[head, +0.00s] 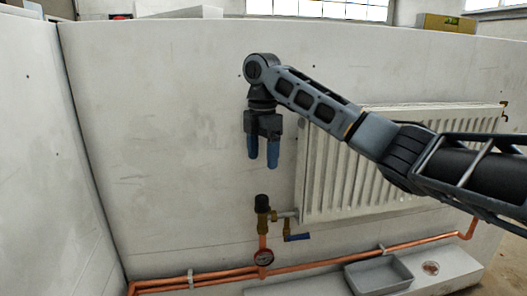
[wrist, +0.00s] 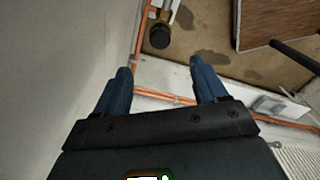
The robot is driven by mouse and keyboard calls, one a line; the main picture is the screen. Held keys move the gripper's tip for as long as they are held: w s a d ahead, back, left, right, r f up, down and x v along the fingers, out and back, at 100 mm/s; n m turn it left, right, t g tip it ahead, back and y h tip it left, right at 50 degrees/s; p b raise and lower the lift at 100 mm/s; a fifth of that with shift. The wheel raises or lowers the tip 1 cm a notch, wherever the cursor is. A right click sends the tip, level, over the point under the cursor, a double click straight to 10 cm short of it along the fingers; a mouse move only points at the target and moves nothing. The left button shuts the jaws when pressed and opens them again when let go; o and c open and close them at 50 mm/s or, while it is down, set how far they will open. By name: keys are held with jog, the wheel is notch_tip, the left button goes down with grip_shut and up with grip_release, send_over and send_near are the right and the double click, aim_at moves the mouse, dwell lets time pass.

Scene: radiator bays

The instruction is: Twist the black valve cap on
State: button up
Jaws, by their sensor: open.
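The black valve cap (head: 262,202) sits on top of the brass valve (head: 263,222) at the left end of the radiator. I cannot tell how firmly it is seated. My gripper (head: 263,165) points straight down above the cap, with a clear gap between its blue fingertips and the cap. It is open and empty. In the wrist view, the cap (wrist: 159,37) shows as a dark round shape beyond the gap between my fingertips (wrist: 160,67), apart from both.
The white radiator (head: 365,170) stands right of the valve. A blue lever (head: 297,237) juts out below. A gauge (head: 263,257) and copper pipes (head: 215,276) run lower. A grey tray (head: 362,279) rests on the white ledge (head: 453,265). The wall left of the valve is clear.

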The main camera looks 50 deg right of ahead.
aim_at(263, 197)
notch_tip(263, 197, down, 13)
jog(key=shift+f+b, duration=0.15)
jog(key=shift+b, duration=0.5)
jog(key=c, duration=1.1)
jog(key=shift+f, duration=0.15)
jog(key=shift+p, duration=0.55)
